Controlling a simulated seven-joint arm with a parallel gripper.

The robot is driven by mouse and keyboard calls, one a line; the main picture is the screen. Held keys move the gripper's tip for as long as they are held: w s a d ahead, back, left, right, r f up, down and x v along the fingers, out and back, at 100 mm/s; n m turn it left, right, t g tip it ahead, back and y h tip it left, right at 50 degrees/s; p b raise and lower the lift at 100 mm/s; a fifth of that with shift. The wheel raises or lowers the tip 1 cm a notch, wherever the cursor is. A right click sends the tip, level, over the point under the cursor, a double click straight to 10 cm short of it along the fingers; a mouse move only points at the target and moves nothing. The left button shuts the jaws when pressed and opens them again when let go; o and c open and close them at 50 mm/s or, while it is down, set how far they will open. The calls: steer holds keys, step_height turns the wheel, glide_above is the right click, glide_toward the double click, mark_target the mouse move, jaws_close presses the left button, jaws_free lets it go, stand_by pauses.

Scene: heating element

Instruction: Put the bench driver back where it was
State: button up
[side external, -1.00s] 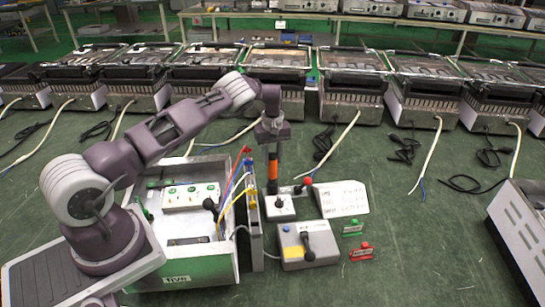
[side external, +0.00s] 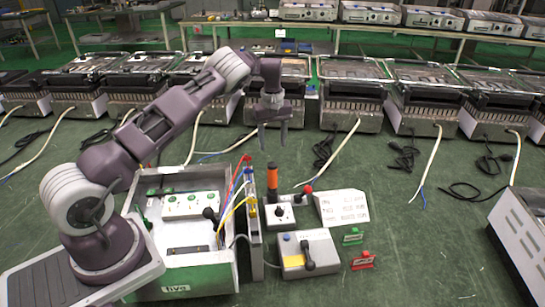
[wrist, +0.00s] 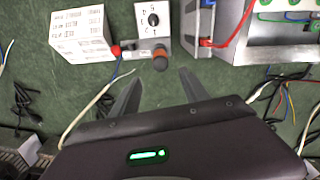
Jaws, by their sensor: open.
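The bench driver (side external: 272,177), with an orange and dark handle, stands upright beside the small white box with a black knob (side external: 280,216). What holds its lower end is hidden in the side view. My gripper (side external: 273,147) is open and empty above the driver, with its fingers pointing down and apart from it. In the wrist view the driver (wrist: 161,61) shows end-on as a round top, just beyond the space between my open fingertips (wrist: 158,82).
An open case with wires (side external: 190,289) stands left of the driver. A grey box with a black lever (side external: 308,254) is in front, and a white lettered block (side external: 342,208) is to the right. Small green (side external: 352,236) and red tags (side external: 362,260) stand nearby.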

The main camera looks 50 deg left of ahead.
steer(key=s+d+r+m+t, duration=0.1)
steer(key=s+d+r, duration=0.25)
steer(key=r, duration=0.45)
steer(key=s+d+r+m+t+h, duration=0.1)
steer(key=s+d+r, duration=0.25)
steer(key=r, duration=0.55)
steer(key=s+d+r+m+t, duration=0.1)
steer(key=s+d+r+m, duration=0.15)
steer(key=d+r, duration=0.4)
steer(key=s+d+r+m, duration=0.2)
steer(key=s+d+r, duration=0.1)
steer(key=s, duration=0.4)
steer(key=s+d+r+m, duration=0.2)
steer(key=s+d+r, duration=0.2)
steer(key=s, duration=0.3)
steer(key=s+d+f+m+t, duration=0.1)
steer(key=s+f+m, duration=0.1)
steer(key=s, duration=0.5)
steer(key=s+d+f+m+t+y, duration=0.1)
steer(key=s+d+f+m, duration=0.1)
steer(key=s, duration=0.5)
steer(key=shift+s+d+f+m+t, duration=0.15)
steer(key=shift+s+f+m+t, duration=0.15)
steer(key=shift+f+m, duration=0.2)
steer(key=shift+r, duration=0.1)
